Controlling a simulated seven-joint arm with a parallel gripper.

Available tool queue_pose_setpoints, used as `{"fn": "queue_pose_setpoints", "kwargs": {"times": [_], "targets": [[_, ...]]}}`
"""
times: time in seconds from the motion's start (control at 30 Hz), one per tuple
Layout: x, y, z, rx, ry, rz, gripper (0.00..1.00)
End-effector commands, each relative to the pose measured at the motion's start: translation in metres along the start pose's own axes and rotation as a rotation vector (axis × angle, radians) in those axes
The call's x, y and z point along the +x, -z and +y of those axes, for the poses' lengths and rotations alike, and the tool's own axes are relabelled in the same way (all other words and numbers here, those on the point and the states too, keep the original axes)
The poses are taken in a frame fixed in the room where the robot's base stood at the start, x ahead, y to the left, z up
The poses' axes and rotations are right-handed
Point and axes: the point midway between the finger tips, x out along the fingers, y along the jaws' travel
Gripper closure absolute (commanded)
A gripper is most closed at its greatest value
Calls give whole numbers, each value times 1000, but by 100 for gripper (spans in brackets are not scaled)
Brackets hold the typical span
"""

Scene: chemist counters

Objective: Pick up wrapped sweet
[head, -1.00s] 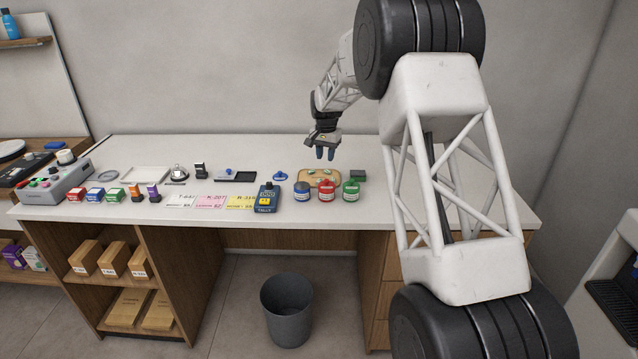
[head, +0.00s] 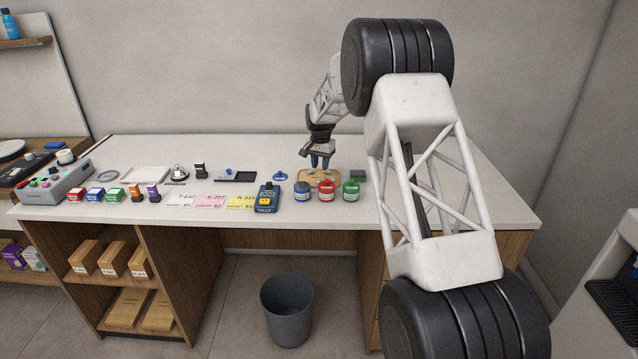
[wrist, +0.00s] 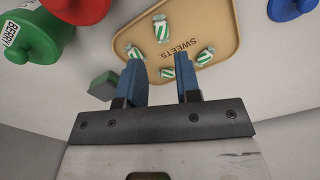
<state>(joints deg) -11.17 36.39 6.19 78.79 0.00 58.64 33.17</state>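Several green-and-white striped wrapped sweets lie on a tan tray marked SWEETS (wrist: 222,35). In the wrist view one wrapped sweet (wrist: 167,72) shows between my fingers, and others lie near it: one wrapped sweet (wrist: 204,57), one wrapped sweet (wrist: 135,52) close to the left fingertip, and one wrapped sweet (wrist: 161,28) farther up. My gripper (wrist: 160,62) is open with its two blue fingers apart and nothing held. In the head view my gripper (head: 320,163) points down just above the tray (head: 309,183). The sweets are mostly hidden there by the fingers and jars.
A blue jar (head: 302,192), a red jar (head: 326,192) and a green jar (head: 351,191) stand in front of the tray. A dark green block (head: 358,175) is right of it. A blue item (head: 281,176) lies left. The counter behind is clear.

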Motion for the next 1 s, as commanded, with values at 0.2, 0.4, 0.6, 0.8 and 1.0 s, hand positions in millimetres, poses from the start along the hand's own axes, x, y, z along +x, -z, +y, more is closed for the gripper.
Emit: {"fn": "queue_pose_setpoints", "kwargs": {"times": [0.2, 0.4, 0.6, 0.8, 1.0], "targets": [[8, 0, 0, 0, 0, 1, 69], [8, 0, 0, 0, 0, 0, 69], [16, 0, -1, 0, 0, 0, 69], [37, -1, -3, 0, -1, -2, 69], [56, -1, -3, 0, 0, 0, 69]]}}
